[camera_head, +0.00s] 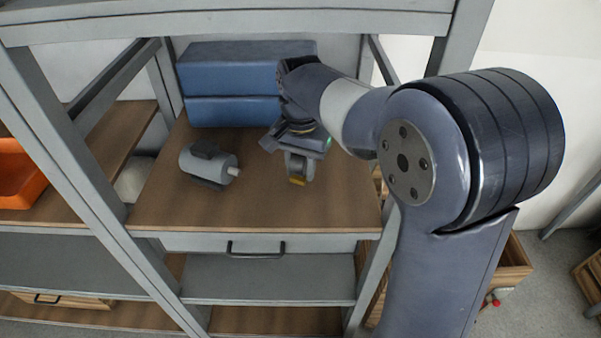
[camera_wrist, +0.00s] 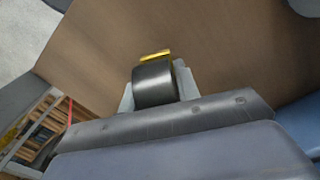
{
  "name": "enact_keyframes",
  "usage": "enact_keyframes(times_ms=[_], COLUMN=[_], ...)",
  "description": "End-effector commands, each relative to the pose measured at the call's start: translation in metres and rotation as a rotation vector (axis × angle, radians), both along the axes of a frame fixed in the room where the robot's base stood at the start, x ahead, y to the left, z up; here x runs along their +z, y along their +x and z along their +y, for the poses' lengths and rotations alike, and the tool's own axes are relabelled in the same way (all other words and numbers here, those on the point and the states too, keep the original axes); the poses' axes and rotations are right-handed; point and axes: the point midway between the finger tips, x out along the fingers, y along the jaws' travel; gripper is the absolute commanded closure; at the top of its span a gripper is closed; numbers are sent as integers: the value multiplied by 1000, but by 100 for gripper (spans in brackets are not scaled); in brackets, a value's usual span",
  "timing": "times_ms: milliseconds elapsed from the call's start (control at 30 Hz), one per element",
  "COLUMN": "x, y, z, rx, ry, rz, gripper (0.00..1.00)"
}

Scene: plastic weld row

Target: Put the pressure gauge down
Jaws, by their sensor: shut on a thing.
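The pressure gauge (camera_head: 298,170) is a short, dark round body with a yellow fitting at its lower end. My gripper (camera_head: 296,155) is shut on it, over the right part of the wooden shelf top (camera_head: 260,211). In the wrist view the gauge (camera_wrist: 153,84) sits between the pale fingers, its yellow fitting pointing at the wood. The gauge face is hidden. I cannot tell whether the gauge touches the wood or hangs just above it.
A grey motor (camera_head: 207,165) with a pale shaft lies left of the gauge. Blue boxes (camera_head: 232,110) are stacked behind. Grey rack posts (camera_head: 75,135) frame the shelf. Bare wood lies in front, above a drawer with a black handle (camera_head: 256,248). An orange bin (camera_head: 18,178) is far left.

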Motion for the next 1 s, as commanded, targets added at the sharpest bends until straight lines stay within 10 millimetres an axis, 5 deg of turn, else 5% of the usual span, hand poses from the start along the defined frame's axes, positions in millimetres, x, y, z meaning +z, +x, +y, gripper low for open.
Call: enact_keyframes(times_ms=[100,500,533,767,1000], x=[-19,-24,-24,-24,-23], y=[-1,-1,-1,-1,-1], z=[0,0,0,0,0], rx=[0,0,0,0,0], ry=[-1,0,0,0,0], rz=[3,-1,0,0,0], gripper=[98,98,68,49,48])
